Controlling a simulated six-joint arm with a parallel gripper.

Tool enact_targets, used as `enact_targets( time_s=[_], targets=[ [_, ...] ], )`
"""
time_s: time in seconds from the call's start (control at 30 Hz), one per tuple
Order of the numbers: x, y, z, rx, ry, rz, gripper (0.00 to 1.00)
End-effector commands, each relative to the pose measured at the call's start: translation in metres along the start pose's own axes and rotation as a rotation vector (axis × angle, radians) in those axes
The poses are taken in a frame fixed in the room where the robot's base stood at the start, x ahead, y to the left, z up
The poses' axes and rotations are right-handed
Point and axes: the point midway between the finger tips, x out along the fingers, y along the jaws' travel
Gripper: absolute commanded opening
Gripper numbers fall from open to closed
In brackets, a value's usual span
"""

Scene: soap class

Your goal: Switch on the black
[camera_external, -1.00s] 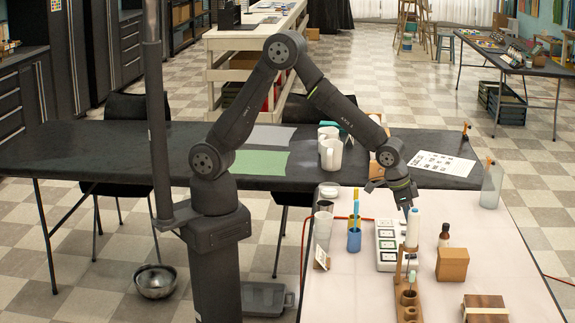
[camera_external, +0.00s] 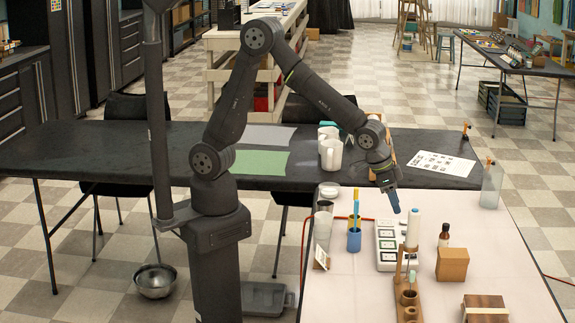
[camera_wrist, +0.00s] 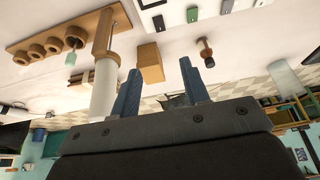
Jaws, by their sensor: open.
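A white switch panel (camera_external: 386,262) with several dark-framed square switches in a row lies on the white table.
A white cylinder (camera_external: 413,228) stands close right of the panel, near a wooden holed rack (camera_external: 407,312). A blue cup (camera_external: 354,240) with sticks is to the left. A brown box (camera_external: 452,265) and a dark bottle (camera_external: 444,236) are to the right.

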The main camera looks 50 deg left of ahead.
Motion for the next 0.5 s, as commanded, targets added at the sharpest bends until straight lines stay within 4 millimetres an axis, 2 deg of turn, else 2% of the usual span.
enact_targets(
  time_s=[0.5],
  targets=[
    [0.085, -0.001, 0.001, -0.001, -0.004, 0.000, 0.42]
  ],
)
